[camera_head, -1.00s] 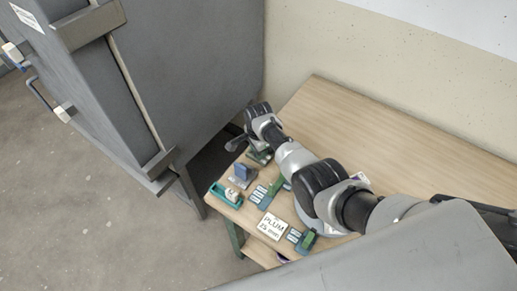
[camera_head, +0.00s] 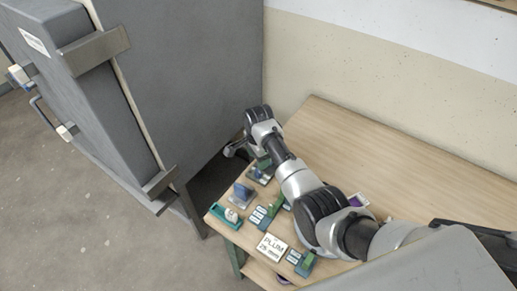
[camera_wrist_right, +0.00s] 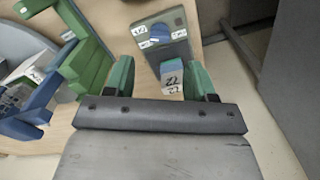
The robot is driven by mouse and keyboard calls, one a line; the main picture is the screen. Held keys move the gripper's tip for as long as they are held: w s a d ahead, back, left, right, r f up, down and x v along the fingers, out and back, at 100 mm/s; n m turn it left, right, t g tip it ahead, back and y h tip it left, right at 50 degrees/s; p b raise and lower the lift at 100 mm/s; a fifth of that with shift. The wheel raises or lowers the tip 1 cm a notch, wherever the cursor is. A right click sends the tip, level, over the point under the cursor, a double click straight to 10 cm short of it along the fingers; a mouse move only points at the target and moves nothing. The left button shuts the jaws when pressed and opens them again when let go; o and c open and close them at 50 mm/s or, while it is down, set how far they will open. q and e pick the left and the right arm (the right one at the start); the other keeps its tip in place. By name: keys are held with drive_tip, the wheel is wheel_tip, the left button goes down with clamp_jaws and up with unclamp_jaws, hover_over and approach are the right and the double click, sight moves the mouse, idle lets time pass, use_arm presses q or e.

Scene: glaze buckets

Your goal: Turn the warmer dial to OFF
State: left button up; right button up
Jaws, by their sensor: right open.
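The warmer's green control box (camera_wrist_right: 178,18) is at the top of the right wrist view, with a blue dial (camera_wrist_right: 158,33) on its face and small white labels around it. The label words are too small to read surely. My right gripper (camera_wrist_right: 160,77) is open, its green fingers apart, just short of the dial. A small block marked 22 (camera_wrist_right: 171,78) shows between the fingers. In the head view my right arm reaches across the table to its far-left corner, where the dial cannot be made out. My left gripper is not in view.
The wooden table (camera_head: 400,170) is mostly clear at the back right. A teal tape dispenser (camera_head: 222,217), a blue-grey item (camera_head: 241,194) and a PLUM card (camera_head: 271,247) lie along its front edge. A large grey cabinet (camera_head: 190,80) stands close on the left.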

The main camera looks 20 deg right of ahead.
sight(258, 171)
drive_tip(key=shift+r, duration=1.85)
